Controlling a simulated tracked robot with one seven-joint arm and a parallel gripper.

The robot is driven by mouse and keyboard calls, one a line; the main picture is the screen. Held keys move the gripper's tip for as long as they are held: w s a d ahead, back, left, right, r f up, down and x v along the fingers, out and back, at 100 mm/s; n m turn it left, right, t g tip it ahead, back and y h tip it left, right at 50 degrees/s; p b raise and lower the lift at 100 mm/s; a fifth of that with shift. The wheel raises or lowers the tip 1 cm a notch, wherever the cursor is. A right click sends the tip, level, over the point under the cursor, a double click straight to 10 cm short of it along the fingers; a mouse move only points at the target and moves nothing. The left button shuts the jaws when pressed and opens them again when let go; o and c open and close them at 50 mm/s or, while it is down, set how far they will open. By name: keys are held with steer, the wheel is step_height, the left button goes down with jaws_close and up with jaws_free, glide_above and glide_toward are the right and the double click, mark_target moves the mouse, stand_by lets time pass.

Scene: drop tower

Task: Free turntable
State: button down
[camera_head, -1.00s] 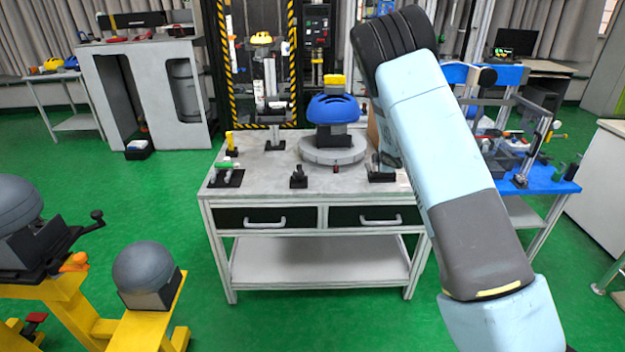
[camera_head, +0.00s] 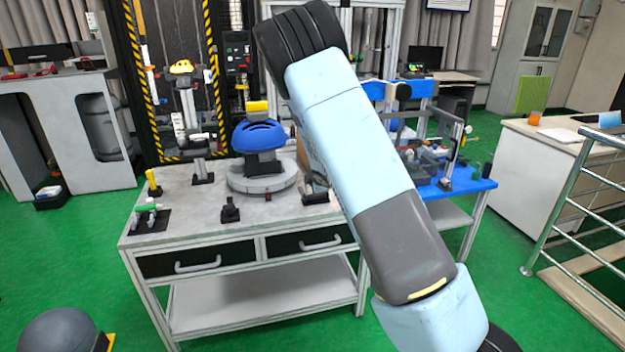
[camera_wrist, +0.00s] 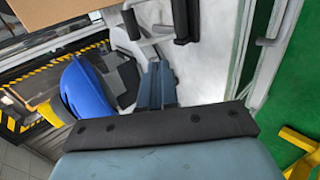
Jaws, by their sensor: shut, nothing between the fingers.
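The turntable (camera_head: 240,182) is a round grey disc on the grey-topped workbench in the head view. It bears a dark block with a blue helmet (camera_head: 258,136) that has a yellow piece on top. A small red part (camera_head: 268,197) shows at the disc's front edge. In the wrist view the helmet (camera_wrist: 88,92) lies to the left of my gripper (camera_wrist: 157,72), whose blue-grey fingers are together and empty. The fingertips are apart from the helmet in that picture. In the head view my gripper is hidden behind my arm, which crosses right of the turntable.
Small black fixtures (camera_head: 231,211) stand along the workbench (camera_head: 185,237) front, another (camera_head: 316,189) close to my arm. A blue table (camera_head: 465,186) with equipment stands behind right. A metal railing (camera_head: 560,215) is at the far right.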

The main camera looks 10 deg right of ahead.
steer(key=v, duration=1)
steer(key=shift+s+a+r, duration=0.2)
steer(key=shift+r, duration=0.2)
